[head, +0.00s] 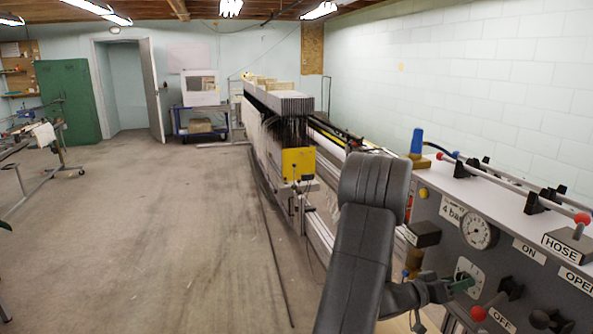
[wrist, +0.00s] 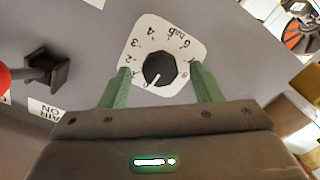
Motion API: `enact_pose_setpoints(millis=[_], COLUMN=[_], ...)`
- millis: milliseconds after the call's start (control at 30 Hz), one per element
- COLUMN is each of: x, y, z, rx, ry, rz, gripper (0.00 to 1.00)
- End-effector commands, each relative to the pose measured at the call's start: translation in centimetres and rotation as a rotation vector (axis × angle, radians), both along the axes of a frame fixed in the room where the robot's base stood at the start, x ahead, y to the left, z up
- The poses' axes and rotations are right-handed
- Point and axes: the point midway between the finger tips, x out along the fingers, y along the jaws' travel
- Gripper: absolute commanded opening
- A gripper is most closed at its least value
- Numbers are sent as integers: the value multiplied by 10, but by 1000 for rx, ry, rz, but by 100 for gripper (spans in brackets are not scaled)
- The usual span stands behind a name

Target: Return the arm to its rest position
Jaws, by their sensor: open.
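My arm (head: 365,230) reaches forward and bends right toward a grey control panel (head: 445,208). My gripper (head: 466,283) is at the panel's front face, in front of a white dial plate (head: 463,265). In the wrist view, my gripper (wrist: 161,72) has its two green fingers apart, one on each side of a round black knob (wrist: 158,70). Grey shows between each finger and the knob at the base, and nothing is clamped. The knob sits on the white dial plate (wrist: 146,31), which has numbers around it. The knob's white mark points to the lower left.
A round gauge (head: 478,234) is above the dial. Red-tipped levers (head: 479,313) and a blue-handled valve (head: 417,143) stick out from the panel. A long machine with a yellow end plate (head: 298,163) stands beyond. The floor (head: 150,230) to the left is mostly open.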

Motion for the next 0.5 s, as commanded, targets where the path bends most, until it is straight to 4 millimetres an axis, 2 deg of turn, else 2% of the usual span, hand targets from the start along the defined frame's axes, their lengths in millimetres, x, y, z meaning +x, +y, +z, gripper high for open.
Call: enact_pose_setpoints(millis=[33, 500], x=[2, 3], y=[-11, -9], z=[2, -3], rx=[0, 120], ry=[1, -419], rz=[-3, 0], gripper=[58, 58])
